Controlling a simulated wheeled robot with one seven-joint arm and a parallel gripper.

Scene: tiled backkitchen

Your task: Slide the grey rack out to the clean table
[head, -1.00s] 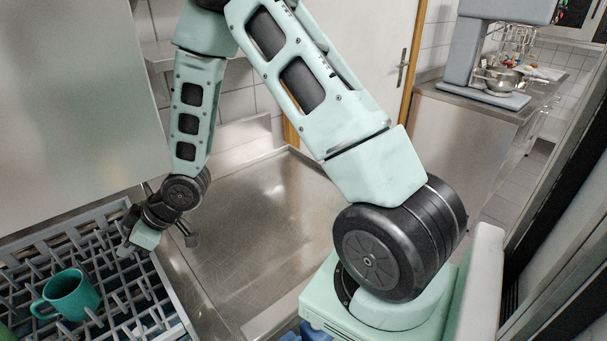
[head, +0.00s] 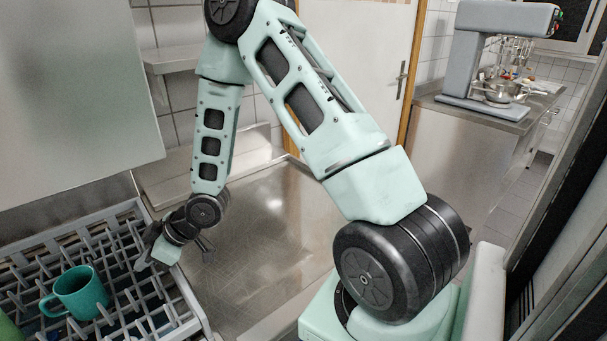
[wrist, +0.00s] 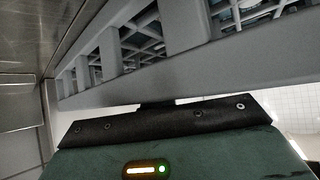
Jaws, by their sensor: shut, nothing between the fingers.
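The grey rack (head: 188,302) is a slatted dish rack at the lower left in the head view, below the raised steel hood. A teal mug (head: 80,294) sits in it. The clean table (head: 262,228) is the bare steel surface to the right of the rack. My gripper (head: 146,262) is shut and empty at the rack's right-hand rim, near its far corner. In the wrist view the rack's grey wall (wrist: 180,66) runs across the top, just beyond the gripper's dark edge. I cannot tell whether they touch.
The steel hood (head: 75,95) hangs over the rack at the left. A wall shelf (head: 180,60) is above the table's back. A mixer (head: 478,60) stands on a counter at the far right. The table surface is clear.

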